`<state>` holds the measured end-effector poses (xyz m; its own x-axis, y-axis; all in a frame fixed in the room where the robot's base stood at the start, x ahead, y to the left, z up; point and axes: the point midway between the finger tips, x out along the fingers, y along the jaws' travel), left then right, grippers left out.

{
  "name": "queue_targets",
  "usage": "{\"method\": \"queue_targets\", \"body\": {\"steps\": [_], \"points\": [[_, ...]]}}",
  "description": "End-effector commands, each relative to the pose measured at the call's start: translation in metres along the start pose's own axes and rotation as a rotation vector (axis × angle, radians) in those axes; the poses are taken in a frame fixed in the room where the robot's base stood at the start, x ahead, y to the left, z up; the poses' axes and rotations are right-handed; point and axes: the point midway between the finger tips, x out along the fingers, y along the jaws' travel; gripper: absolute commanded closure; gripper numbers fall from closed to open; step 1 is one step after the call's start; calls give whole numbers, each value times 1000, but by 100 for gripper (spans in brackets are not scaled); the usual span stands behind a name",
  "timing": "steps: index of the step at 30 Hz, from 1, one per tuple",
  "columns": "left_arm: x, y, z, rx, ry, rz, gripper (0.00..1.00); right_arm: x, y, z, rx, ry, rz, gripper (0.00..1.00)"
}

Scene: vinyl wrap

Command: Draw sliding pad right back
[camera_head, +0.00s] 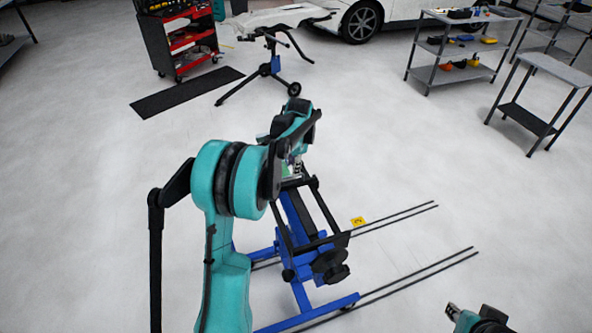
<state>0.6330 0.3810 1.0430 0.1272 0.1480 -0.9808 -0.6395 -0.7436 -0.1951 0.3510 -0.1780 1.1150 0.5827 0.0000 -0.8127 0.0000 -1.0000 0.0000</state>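A blue stand (300,227) with a black frame on top stands at the middle of the floor, partly behind my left arm. Dark rounded parts (330,263) show at the frame's near right end. I cannot tell which part is the sliding pad. My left gripper (291,170) is at the far upper end of the black frame, pointing down. Its fingers are small and partly covered by my arm, so I cannot tell whether they are open or touching the frame. My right gripper (456,312) is at the bottom right edge, away from the stand, its finger state unclear.
Dark parallel rails (420,274) lie on the floor right of the stand, with a yellow marker (358,222) nearby. A red tool cart (180,42), black mat (186,92), shelf (458,47) and small table (556,70) stand farther back.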

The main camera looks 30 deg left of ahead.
Motion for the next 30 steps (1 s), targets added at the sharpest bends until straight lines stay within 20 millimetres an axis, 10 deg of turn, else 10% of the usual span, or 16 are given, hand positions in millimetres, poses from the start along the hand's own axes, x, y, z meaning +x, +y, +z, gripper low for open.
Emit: {"method": "queue_targets", "body": {"steps": [9,19,23,30], "points": [[46,0,0,-2,1,-1,69,9,0,6,0,0,0,71],[51,0,0,-2,1,-1,69,9,0,6,0,0,0,71],[50,0,0,-2,1,-1,98,9,0,6,0,0,0,71],[50,1,0,-2,1,-1,100,9,0,6,0,0,0,71]]}}
